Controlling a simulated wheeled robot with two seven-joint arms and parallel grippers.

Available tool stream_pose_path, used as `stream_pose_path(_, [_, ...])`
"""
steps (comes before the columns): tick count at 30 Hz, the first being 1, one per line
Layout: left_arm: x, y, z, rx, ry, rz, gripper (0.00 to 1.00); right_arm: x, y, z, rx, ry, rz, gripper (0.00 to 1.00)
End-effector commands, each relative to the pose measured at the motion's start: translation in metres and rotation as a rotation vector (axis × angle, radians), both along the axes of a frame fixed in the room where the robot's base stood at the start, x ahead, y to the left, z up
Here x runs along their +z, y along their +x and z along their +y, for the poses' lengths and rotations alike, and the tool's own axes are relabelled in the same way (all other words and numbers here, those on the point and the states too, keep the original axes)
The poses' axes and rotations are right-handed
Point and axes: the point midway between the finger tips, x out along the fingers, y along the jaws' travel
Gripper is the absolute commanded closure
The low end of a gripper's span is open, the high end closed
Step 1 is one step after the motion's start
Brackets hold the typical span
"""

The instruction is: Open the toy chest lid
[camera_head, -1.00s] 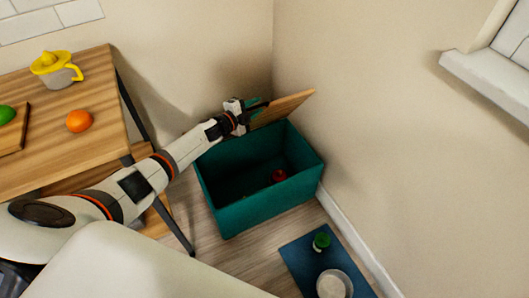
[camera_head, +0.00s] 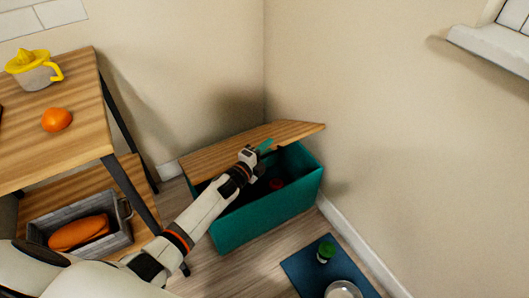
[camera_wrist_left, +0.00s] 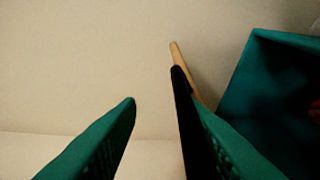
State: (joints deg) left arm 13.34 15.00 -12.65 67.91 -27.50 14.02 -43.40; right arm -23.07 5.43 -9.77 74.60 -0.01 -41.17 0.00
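The teal toy chest (camera_head: 268,215) stands on the floor in the corner. Its wooden lid (camera_head: 225,152) is partly raised and slopes over the back of the opening, with the front of the inside showing. A red thing (camera_head: 276,184) lies inside. My left gripper (camera_head: 264,147) is at the lid's front edge, over the opening. In the left wrist view its teal fingers (camera_wrist_left: 155,110) are well apart with nothing between them. The lid's thin edge (camera_wrist_left: 175,52) shows beside the right finger, and the chest is at the right (camera_wrist_left: 262,85). Whether finger and lid touch is unclear. My right gripper is out of view.
A wooden table (camera_head: 70,92) at left carries an orange (camera_head: 56,119) and a yellow-topped juicer (camera_head: 35,70). A grey crate (camera_head: 118,240) sits on its lower shelf. A blue mat (camera_head: 300,270) with a green-topped item and a bowl lies front right. Walls close in behind.

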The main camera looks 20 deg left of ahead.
Motion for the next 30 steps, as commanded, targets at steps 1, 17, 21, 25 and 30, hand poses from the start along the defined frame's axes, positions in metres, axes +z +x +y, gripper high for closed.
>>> stream_pose_path(1, [0.002,0.000,0.000,-0.001,0.000,-0.003,0.69,0.000,0.000,0.000,0.000,0.000,0.000,0.64])
stream_pose_path(17, [0.003,-0.019,0.005,-0.001,-0.001,-0.002,0.69,0.011,0.000,0.000,0.000,0.000,0.000,0.64])
stream_pose_path(21, [0.003,-0.028,0.008,0.000,0.001,-0.001,0.69,0.016,0.000,0.000,0.000,0.000,0.000,0.64])
stream_pose_path(25, [0.002,-0.037,0.010,-0.001,0.000,-0.002,0.69,0.019,0.000,0.000,0.000,0.000,0.000,0.64])
stream_pose_path(30, [0.002,-0.048,0.014,-0.001,0.000,-0.002,0.69,0.024,0.000,0.000,0.000,0.000,0.000,0.64])
